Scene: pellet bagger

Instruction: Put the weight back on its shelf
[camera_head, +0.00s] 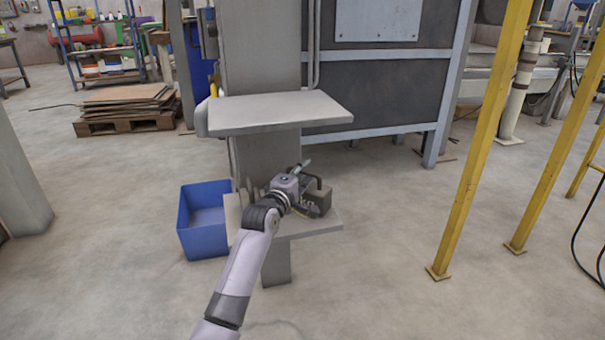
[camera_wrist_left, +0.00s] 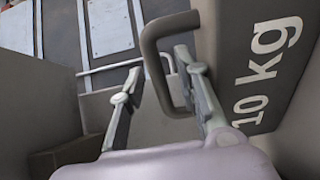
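The weight (camera_head: 320,198) is a grey-brown block marked "10 kg", standing on the lower shelf (camera_head: 318,226) of the grey column. In the left wrist view the weight (camera_wrist_left: 262,65) fills the right side, and its bent bar handle (camera_wrist_left: 150,45) reaches in between my fingers. My left gripper (camera_head: 308,174) is at the weight, covering part of it in the head view. In the left wrist view the gripper (camera_wrist_left: 158,62) is open, one finger on each side of the handle; the right finger looks close to the bar. Contact cannot be told. My right gripper is not in view.
An empty upper shelf plate (camera_head: 278,112) juts out above the gripper. A blue bin (camera_head: 203,244) stands on the floor left of the lower shelf. Yellow posts (camera_head: 480,150) rise at the right, with free floor between.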

